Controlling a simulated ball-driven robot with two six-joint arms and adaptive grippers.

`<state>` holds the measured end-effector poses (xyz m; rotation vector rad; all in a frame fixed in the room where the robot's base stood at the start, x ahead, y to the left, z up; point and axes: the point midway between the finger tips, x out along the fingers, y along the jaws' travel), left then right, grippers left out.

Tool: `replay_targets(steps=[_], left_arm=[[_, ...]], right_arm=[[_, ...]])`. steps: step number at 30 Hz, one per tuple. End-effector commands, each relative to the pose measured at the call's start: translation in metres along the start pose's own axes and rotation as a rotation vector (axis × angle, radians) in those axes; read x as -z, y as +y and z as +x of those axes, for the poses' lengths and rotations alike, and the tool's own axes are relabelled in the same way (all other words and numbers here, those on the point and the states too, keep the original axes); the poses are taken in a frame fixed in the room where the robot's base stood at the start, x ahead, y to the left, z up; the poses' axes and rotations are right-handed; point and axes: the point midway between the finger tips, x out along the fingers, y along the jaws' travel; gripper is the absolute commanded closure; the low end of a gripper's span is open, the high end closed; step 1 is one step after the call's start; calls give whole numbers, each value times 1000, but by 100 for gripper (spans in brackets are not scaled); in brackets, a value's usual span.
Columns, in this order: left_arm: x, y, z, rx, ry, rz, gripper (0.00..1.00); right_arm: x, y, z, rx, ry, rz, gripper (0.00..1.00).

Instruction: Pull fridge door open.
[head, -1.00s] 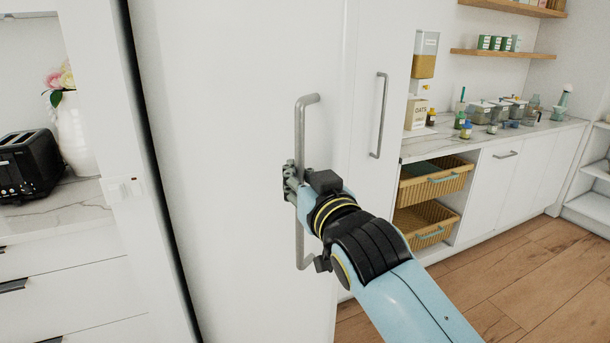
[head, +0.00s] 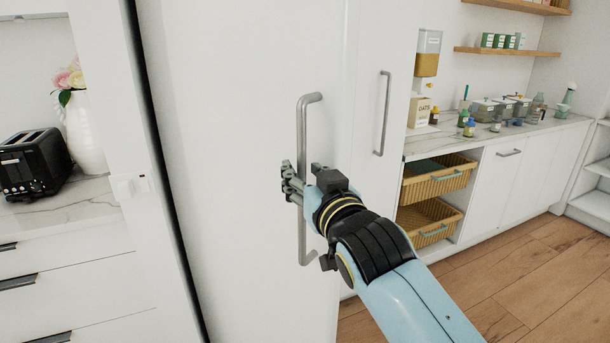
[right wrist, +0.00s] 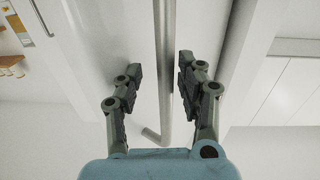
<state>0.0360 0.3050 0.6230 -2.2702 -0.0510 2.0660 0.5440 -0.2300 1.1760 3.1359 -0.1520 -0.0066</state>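The fridge door (head: 235,150) is a tall white panel in the head view and looks closed. Its long grey vertical bar handle (head: 303,130) is near the door's right edge. My right gripper (head: 292,185) is at the handle's middle, its fingers reaching around the bar. In the right wrist view the handle (right wrist: 166,60) runs between the two fingers of my right gripper (right wrist: 160,75). The fingers are apart, with a visible gap to the bar on the left side and a narrower one on the right. My left gripper is not in view.
A second vertical handle (head: 384,115) is on the white panel to the right. A counter (head: 430,148) with jars and wicker baskets (head: 430,222) stands further right. A black toaster (head: 32,165) and a flower vase (head: 84,135) are left. Wooden floor (head: 500,285) is clear at right.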

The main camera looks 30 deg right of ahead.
Motion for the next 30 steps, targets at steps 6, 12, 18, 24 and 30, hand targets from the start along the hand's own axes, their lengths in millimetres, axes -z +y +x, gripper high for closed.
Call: replay_targets(steps=[6,12,18,24,30], left_arm=[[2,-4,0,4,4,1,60],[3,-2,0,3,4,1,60],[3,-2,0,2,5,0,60],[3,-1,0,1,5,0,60],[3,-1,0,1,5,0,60]], right_arm=[[5,0,0,0,5,2,62],[36,0,0,-1,8,4,62],[76,0,0,-1,5,3,62],[98,1,0,-2,2,1,62],[100,1,0,-1,0,0,62]])
